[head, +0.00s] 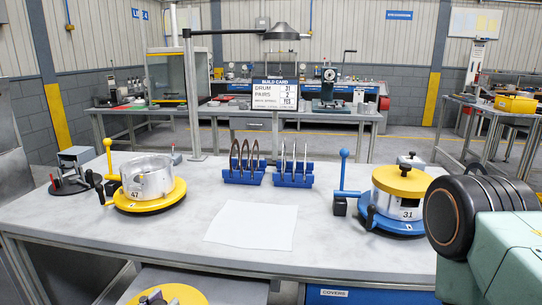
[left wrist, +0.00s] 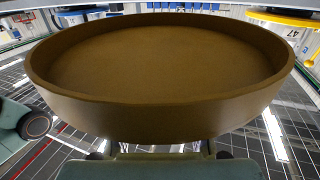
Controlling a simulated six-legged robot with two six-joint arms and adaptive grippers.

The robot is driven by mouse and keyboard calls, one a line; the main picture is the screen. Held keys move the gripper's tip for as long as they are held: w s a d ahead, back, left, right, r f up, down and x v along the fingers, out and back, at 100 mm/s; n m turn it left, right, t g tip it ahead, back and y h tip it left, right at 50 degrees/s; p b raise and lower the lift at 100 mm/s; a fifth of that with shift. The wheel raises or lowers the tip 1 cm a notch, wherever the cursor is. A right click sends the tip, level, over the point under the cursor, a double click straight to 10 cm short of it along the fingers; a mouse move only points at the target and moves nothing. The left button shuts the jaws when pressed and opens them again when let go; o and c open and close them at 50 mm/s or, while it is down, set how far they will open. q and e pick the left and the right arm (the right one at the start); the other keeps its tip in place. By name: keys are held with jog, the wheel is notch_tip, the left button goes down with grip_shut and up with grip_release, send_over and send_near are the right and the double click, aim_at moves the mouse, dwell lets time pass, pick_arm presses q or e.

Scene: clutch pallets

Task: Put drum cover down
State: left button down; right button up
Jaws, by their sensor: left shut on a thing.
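A round, hollow drum cover (left wrist: 160,115) fills most of the left wrist view, brown in shade, with its open side showing. My left gripper (left wrist: 158,148) is shut on it; the fingers are mostly hidden at the lower edge. Drum 47 (head: 148,182) stands open on a yellow round base (head: 150,205). Drum 31 (head: 404,210) stands on a blue base (head: 393,224) with a yellow cover (head: 402,181) on top. A yellow round thing (head: 185,294) is cut off at the bottom of the head view; I cannot tell whether it is the held cover. My right gripper is out of view.
Two blue racks (head: 243,178) with plates stand mid-bench. A white sheet (head: 252,227) lies on the grey bench (head: 330,245). A black fixture (head: 68,184) is at left. A build card (head: 274,94) reads drum 31, pairs 2. A blue front labelled covers (head: 370,297) is below.

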pick_arm(q)
jog(key=shift+s+d+f+h, duration=0.3)
jog(key=shift+s+d+f, duration=0.4)
jog(key=shift+f, duration=0.2)
jog(key=shift+w, duration=0.1)
jog(key=shift+d+r, duration=0.1)
jog(key=d+r+m+g+h, duration=0.6)
jog(key=d+m+g+h, duration=0.15)
jog(key=d, duration=0.35)
jog(key=w+d+f+m+g+h, duration=0.1)
jog(key=w+d+f+m+g, duration=0.3)
jog(key=g, duration=0.5)
jog(key=shift+d+m+h, duration=0.35)
jog(key=shift+d+m, duration=0.05)
jog(key=shift+m, duration=0.45)
jog(key=shift+s+a+m+g+y, duration=0.25)
jog(key=shift+a+m+g, duration=0.4)
jog(key=shift+g, duration=0.55)
jog(key=shift+s+a+m+g+y, duration=0.1)
jog(key=shift+a+m+g+y, duration=0.2)
jog(key=shift+m+g, duration=0.7)
jog(key=shift+s+a+m+g+y, duration=0.25)
jog(key=shift+a+m+g, duration=0.3)
jog(key=shift+g, duration=0.8)
